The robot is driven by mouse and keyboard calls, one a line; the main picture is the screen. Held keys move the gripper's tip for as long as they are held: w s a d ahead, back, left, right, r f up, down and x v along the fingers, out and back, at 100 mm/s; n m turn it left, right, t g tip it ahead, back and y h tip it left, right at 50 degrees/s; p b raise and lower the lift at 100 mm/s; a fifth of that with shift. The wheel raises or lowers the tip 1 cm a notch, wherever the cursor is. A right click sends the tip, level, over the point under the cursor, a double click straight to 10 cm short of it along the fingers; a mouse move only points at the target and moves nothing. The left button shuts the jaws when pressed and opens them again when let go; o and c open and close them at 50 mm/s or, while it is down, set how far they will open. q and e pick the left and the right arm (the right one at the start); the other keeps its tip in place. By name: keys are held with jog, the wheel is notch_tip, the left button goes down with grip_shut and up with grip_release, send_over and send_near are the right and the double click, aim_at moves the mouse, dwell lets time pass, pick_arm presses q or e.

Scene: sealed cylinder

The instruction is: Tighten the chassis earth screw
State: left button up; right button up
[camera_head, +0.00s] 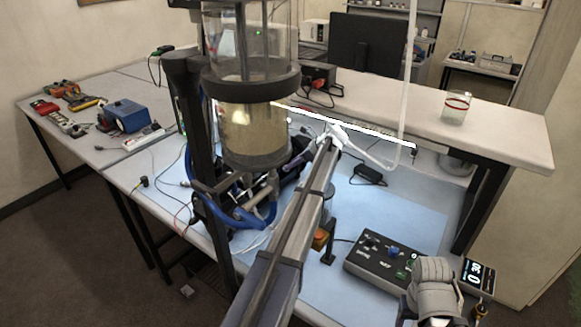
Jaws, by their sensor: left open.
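My left gripper (335,131) is at the end of the long arm that rises through the middle of the view. It is open, small and pale against a white tube, and I see nothing held between its fingers. It is over the back of the blue mat, to the right of the clear cylinder (250,125) with yellowish contents. The chassis earth screw cannot be made out. A dark assembly with blue hoses (243,218) sits below the cylinder, partly hidden by the post and my arm.
A black control box (382,259) and a lit display (478,273) are at the front right. A black adapter (368,174) lies on the blue mat (415,215). A glass jar (455,108) stands on the raised shelf. A blue device (124,116) and tools are at left.

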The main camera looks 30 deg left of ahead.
pick_arm(q)
jog(key=shift+b+x, duration=0.5)
jog(key=shift+x, duration=0.75)
jog(key=shift+d, duration=0.15)
grip_shut()
